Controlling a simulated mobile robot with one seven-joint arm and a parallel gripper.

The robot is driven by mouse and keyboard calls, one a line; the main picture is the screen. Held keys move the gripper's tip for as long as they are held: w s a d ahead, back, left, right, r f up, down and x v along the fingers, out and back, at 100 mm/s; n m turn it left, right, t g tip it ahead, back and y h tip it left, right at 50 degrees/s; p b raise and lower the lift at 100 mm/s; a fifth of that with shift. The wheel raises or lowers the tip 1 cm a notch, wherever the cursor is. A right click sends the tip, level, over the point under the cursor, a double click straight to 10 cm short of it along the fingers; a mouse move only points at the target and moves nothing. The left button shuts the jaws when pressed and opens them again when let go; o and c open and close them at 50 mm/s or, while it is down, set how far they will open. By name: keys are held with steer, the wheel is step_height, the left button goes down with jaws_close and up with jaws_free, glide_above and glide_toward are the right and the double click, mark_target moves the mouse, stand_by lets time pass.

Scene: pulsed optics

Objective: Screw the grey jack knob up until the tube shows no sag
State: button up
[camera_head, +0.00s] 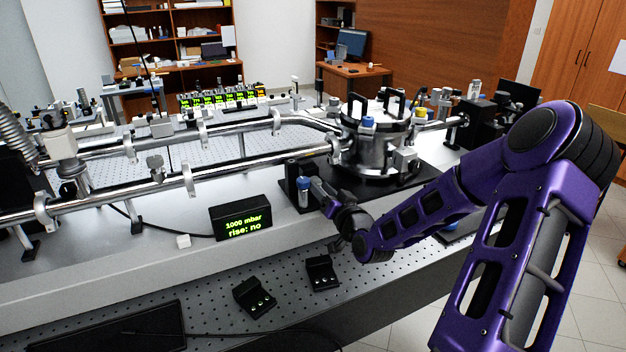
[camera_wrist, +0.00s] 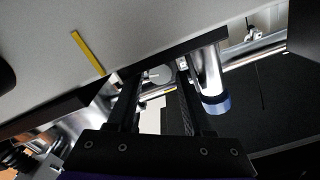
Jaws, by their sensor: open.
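My gripper (camera_wrist: 157,76) is open; its two dark fingers reach up the middle of the wrist view. A pale grey rounded piece (camera_wrist: 160,73) shows between the fingertips; it may be the grey jack knob, but I cannot tell whether the fingers touch it. In the head view my gripper (camera_head: 325,192) is beside a blue-capped cylinder (camera_head: 303,192), below the round steel chamber, and my wrist partly hides that spot. The blue-capped cylinder also shows right of the fingers in the wrist view (camera_wrist: 214,103). Shiny steel tubes (camera_head: 110,198) run left from the chamber; I cannot judge sag.
A black display (camera_head: 241,220) reads "1000 mbar" and "rise: no". The steel chamber (camera_head: 375,145) stands on a black plate just behind my gripper. Two small black boxes (camera_head: 321,272) (camera_head: 254,297) lie on the lower perforated shelf. A yellow strip (camera_wrist: 87,53) lies upper left.

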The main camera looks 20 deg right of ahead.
steer(key=shift+w, duration=0.3)
jaws_close()
steer(key=shift+n+b, duration=0.3)
